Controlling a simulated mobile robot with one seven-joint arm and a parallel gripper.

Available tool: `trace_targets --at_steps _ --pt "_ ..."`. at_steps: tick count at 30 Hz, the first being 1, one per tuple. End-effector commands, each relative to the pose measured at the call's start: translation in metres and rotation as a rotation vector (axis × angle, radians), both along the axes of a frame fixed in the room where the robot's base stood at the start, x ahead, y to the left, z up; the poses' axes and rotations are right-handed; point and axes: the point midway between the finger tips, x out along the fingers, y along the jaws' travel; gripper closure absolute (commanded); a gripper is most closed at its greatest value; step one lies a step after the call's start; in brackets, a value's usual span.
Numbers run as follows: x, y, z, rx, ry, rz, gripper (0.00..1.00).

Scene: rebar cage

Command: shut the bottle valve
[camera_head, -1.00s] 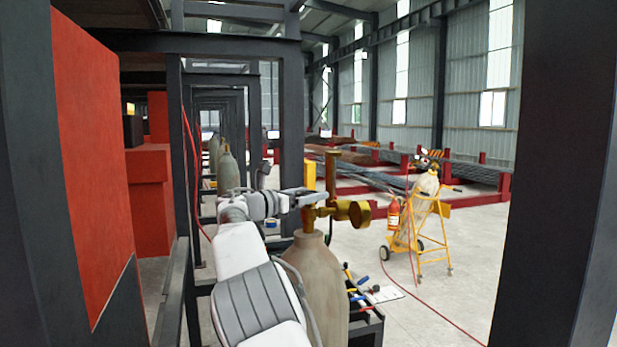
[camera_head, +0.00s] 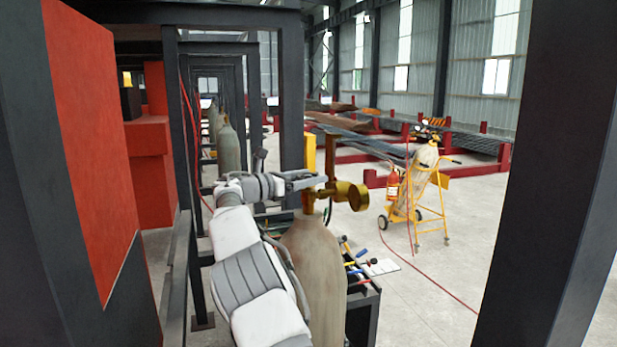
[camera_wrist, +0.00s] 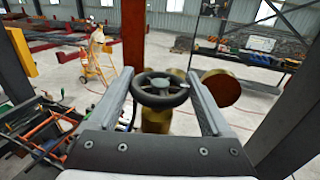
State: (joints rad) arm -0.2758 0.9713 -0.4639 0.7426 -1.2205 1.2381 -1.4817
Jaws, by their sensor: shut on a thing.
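The gas bottle (camera_head: 312,265), tall and tan-grey, stands upright in the head view, its lower part out of frame. A brass valve with a round gauge (camera_head: 351,196) sits on its top. My gripper (camera_head: 318,180) reaches the valve from the left at the height of the brass body. In the wrist view, the valve's black spoked handwheel (camera_wrist: 160,90) lies between the two fingers of my gripper (camera_wrist: 161,76). The gripper is shut on the handwheel, one finger at each side. Brass parts show behind and below the wheel. The head view hides the wheel behind the gripper.
A dark rack with tools (camera_head: 360,262) stands right of the bottle. A yellow cart (camera_head: 432,210) with another bottle and a red extinguisher (camera_head: 392,183) stands farther right, its hose along the floor. Dark steel posts flank the view; the floor at right is mostly clear.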

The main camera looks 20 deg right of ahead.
Motion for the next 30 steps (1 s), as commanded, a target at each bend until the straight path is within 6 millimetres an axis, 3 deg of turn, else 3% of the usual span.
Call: trace_targets --at_steps 1,2,4,12,17,30 --pt "0.000 -0.001 -0.002 0.001 0.003 -0.003 0.72" --pt "0.000 -0.001 -0.002 0.001 0.003 -0.002 0.11" --pt "0.000 -0.001 -0.002 0.001 0.003 -0.002 0.00" --pt "0.000 0.002 -0.001 0.001 0.001 0.000 0.00" --pt "-0.005 0.019 -0.002 0.001 -0.001 0.004 0.00" --pt "-0.036 0.118 -0.003 0.001 0.000 0.003 0.00"
